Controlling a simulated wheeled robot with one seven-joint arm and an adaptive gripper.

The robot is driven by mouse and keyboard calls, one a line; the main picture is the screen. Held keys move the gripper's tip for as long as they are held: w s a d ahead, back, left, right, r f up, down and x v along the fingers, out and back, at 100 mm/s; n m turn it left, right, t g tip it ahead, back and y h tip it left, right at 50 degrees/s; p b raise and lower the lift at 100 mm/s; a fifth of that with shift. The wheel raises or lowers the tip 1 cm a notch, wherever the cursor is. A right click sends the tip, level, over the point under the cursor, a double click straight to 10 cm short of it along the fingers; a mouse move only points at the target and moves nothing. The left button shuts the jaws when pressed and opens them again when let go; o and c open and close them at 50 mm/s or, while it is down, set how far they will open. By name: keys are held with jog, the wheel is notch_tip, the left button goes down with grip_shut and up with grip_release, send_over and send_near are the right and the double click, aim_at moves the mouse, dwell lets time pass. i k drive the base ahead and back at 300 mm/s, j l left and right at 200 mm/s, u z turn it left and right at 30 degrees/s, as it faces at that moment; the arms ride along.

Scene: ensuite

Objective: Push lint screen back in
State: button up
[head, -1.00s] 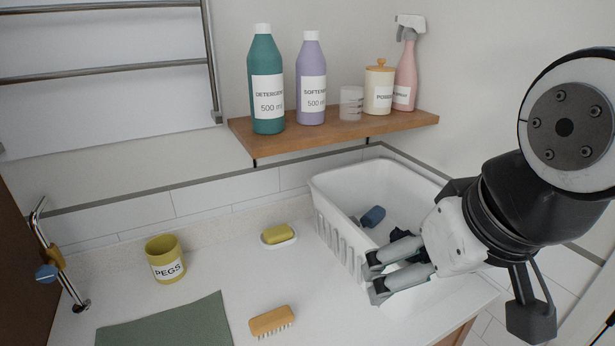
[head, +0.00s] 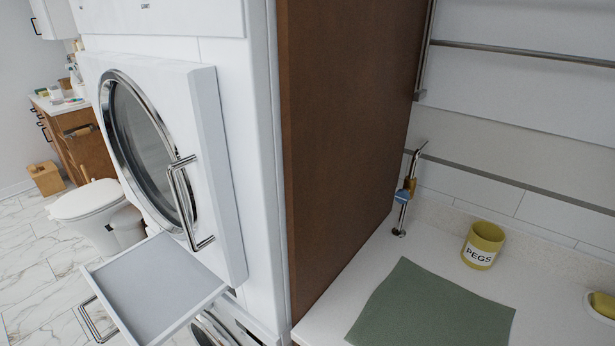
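A white stacked laundry machine (head: 240,170) stands left of a brown panel in the head view. Its round-windowed door (head: 145,150) has a vertical bar handle (head: 182,208) and appears to stand out from the body. Below it, a flat grey pull-out panel (head: 160,285) with white edges and a metal bar handle (head: 95,318) juts out to the lower left. I cannot make out a separate lint screen, nor tell whether this panel is it. My gripper is not in view.
A brown side panel (head: 340,150) separates the machine from the white counter (head: 430,240). On the counter are a green mat (head: 430,305), a yellow pegs pot (head: 482,245) and a tap (head: 405,195). A toilet (head: 88,205) stands behind; marble floor (head: 35,265) shows at left.

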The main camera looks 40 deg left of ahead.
aim_at(151, 290)
jog(key=u, duration=2.45)
